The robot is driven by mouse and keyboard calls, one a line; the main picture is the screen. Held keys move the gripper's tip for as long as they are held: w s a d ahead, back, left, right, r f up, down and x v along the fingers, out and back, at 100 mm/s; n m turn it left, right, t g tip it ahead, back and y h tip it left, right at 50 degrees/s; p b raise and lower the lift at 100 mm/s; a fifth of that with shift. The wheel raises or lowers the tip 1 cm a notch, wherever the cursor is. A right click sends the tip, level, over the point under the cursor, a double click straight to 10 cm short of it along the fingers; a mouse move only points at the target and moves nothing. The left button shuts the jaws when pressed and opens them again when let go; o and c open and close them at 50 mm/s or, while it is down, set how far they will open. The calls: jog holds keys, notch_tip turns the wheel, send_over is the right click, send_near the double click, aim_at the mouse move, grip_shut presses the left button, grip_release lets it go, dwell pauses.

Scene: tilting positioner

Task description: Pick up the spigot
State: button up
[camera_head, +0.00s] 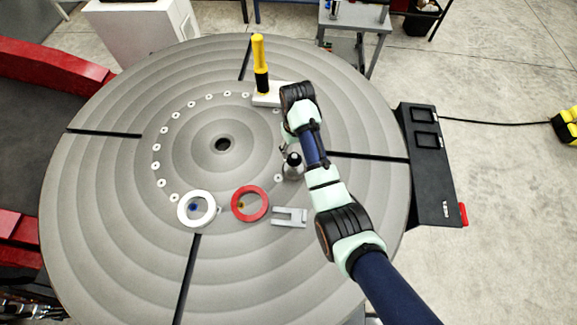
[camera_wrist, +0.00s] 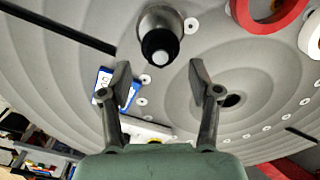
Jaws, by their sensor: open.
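A silver piece with a black neck and a pale tip, which I take for the spigot (camera_head: 292,166), stands on the round grey table just left of my forearm in the head view. In the wrist view the spigot (camera_wrist: 159,42) is seen nearly end-on, beyond the fingertips and about midway between their lines. My gripper (camera_wrist: 160,84) is open and empty, with its two dark fingers spread wide. The spigot is apart from both fingers. In the head view my arm hides most of the gripper.
A white ring (camera_head: 197,193), a red ring (camera_head: 236,203) and a grey forked piece (camera_head: 290,222) lie near the front. A yellow-and-black handle (camera_head: 259,62) stands on a pale block at the back. A blue-and-white card (camera_wrist: 102,80) lies by the left finger.

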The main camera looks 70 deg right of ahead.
aim_at(294, 156)
notch_tip(294, 156, down, 6)
jog(key=shift+r, duration=0.1)
grip_shut()
jog(key=shift+r, duration=0.1)
dwell(0.4)
